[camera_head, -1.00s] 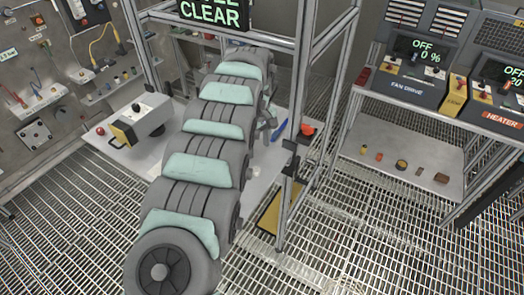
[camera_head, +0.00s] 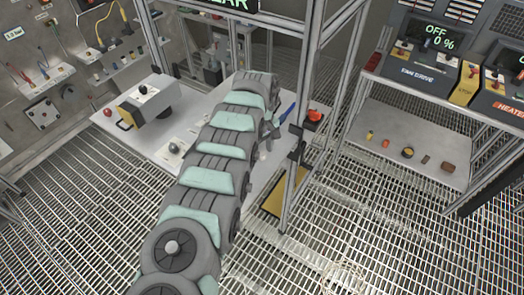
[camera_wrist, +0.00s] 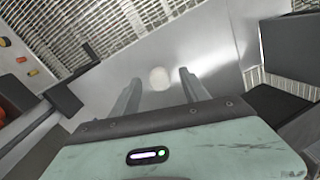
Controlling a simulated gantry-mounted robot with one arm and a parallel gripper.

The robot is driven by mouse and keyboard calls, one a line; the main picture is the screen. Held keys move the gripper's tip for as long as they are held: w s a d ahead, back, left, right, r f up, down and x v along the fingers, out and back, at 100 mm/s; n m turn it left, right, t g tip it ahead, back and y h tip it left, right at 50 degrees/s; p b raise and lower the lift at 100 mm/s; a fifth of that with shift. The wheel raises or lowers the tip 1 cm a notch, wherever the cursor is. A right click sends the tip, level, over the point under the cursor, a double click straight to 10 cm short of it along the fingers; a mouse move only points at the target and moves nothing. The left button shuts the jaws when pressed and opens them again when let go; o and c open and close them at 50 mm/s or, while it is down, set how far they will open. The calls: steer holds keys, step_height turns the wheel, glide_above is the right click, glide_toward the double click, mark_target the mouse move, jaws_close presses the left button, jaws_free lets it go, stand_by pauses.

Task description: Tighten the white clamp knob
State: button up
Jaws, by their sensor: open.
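A pale round disc (camera_wrist: 160,79), which looks like the white clamp knob, shows in the wrist view on a light grey surface. It appears between the tips of my gripper (camera_wrist: 160,76). The two fingers are spread apart with nothing held between them. I cannot tell how far the tips are above the disc. In the head view, my arm hides most of the gripper, and I cannot make out the white knob there.
A grey and yellow box with a black knob (camera_head: 143,89) stands on the bench's left. A small dark-tipped fixture (camera_head: 175,148) sits nearer. A red button (camera_head: 315,115) and a frame post (camera_head: 297,150) are right of my arm. A shelf (camera_head: 400,125) holds small parts.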

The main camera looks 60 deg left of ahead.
steer(key=shift+f, duration=0.25)
jaws_close()
stand_by(0.5)
